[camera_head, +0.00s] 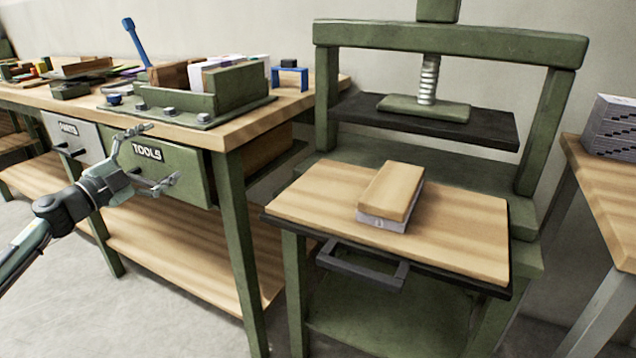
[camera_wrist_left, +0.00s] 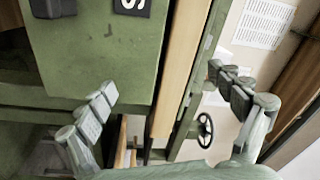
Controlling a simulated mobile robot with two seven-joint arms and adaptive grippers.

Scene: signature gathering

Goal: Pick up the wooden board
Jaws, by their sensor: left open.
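A small wooden board (camera_head: 391,188) lies flat on a pale stack (camera_head: 384,220) on the press bed. A larger wooden board (camera_head: 320,205) lies beneath that stack and covers the bed. I cannot tell from the name alone which board is meant. My left gripper (camera_head: 155,158) is open and empty in front of the TOOLS drawer, well to the left of both boards. My right gripper is not in view.
The green press frame (camera_head: 330,100) stands over the bed, with a dark raised plate (camera_head: 490,127) and a screw (camera_head: 429,80). A dark handle (camera_head: 362,268) sticks out below the bed. The workbench (camera_head: 235,130) stands at left, a side table (camera_head: 605,185) at right.

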